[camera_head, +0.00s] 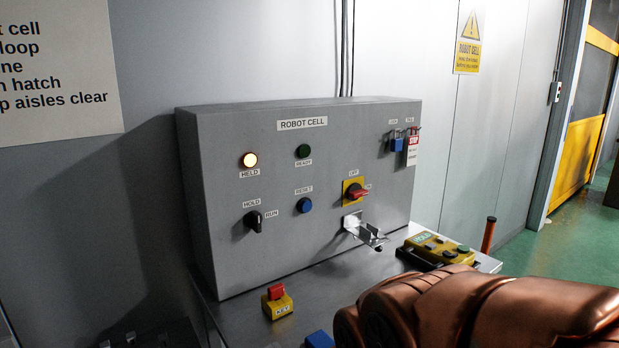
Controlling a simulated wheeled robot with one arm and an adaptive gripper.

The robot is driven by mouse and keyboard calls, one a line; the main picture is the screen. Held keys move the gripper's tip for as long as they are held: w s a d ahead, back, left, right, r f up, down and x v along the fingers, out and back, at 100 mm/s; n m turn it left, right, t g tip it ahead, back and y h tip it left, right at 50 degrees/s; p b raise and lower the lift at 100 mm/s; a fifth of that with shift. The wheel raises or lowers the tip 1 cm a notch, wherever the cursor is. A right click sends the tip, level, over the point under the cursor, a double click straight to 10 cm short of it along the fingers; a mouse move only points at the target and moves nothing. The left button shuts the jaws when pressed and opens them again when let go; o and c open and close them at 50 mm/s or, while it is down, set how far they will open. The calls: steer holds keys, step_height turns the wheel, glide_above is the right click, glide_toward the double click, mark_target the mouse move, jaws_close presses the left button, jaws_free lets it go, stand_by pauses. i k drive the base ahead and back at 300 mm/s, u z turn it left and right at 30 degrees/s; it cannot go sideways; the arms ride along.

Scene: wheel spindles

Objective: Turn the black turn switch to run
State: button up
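The black turn switch (254,222) is on the lower left of the grey ROBOT CELL control panel (225,190). A HOLD label (252,203) sits above it and a RUN label (271,214) to its right. Its handle looks close to upright, nearer HOLD than RUN, though it is small in the picture. My copper-coloured arm (480,315) fills the lower right, in front of the bench. My gripper is not in view, and nothing touches the switch.
The panel also has a dark green READY lamp (303,151), blue RESET button (304,205), red-yellow rotary switch (355,193), metal bracket (362,232) and padlocks (397,144). A red-yellow key box (277,302) and yellow pendant (440,249) sit on the bench. Space before the switch is clear.

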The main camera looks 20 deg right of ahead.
mark_target(253, 219)
steer(key=z, duration=0.05)
steer(key=k, duration=0.65)
steer(key=u, duration=0.7)
steer(key=i, duration=1.05)
steer(key=z, duration=0.1)
